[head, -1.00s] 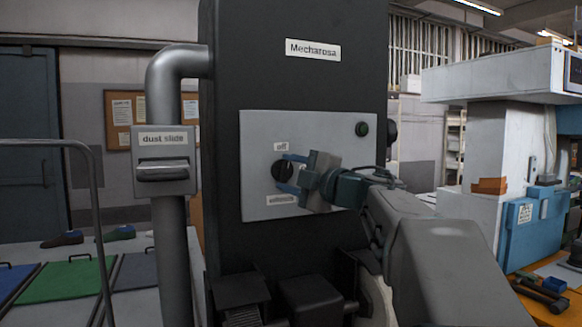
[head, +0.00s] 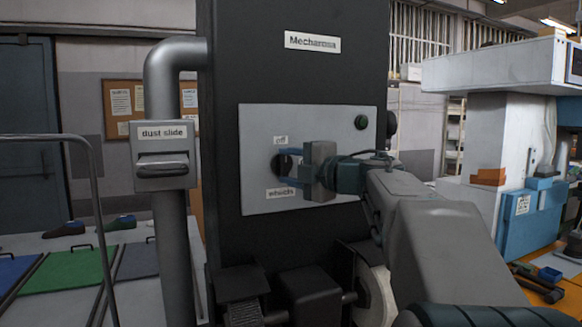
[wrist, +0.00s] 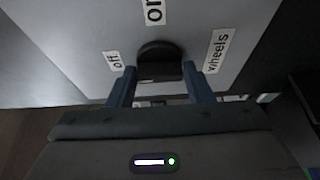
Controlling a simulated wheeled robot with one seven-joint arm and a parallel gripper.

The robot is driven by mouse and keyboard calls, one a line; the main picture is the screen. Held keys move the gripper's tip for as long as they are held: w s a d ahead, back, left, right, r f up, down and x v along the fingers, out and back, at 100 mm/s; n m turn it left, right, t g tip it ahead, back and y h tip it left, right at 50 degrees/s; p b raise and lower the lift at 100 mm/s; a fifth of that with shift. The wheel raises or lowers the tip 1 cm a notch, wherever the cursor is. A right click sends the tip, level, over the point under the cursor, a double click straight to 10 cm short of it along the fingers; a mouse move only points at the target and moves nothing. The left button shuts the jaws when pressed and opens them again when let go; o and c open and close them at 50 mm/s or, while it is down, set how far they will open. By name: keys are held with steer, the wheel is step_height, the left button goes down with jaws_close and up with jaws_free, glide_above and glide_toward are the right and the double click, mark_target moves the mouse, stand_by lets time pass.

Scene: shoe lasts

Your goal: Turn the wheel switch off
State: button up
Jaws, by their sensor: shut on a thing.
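The wheel switch is a round black knob (head: 281,164) on a grey panel (head: 258,118). An "off" label (head: 281,140) sits above it and a "wheels" label (head: 281,193) below it. My gripper (head: 287,167) reaches in from the right, with one blue finger above and one below the knob. In the wrist view, the knob (wrist: 160,58) sits between the fingertips (wrist: 160,72), and my gripper is shut on it. That view also shows an "on" label (wrist: 154,11), hidden in the head view. The knob's pointing direction is unclear.
A grey pipe (head: 172,260) with a "dust slide" box (head: 163,157) stands to the left. Dark machine parts (head: 308,292) jut out below the panel.

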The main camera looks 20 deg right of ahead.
steer(key=o, duration=0.9)
steer(key=shift+w, duration=0.1)
steer(key=b+v, duration=0.2)
steer(key=v, duration=1.2)
steer(key=shift+a, duration=0.1)
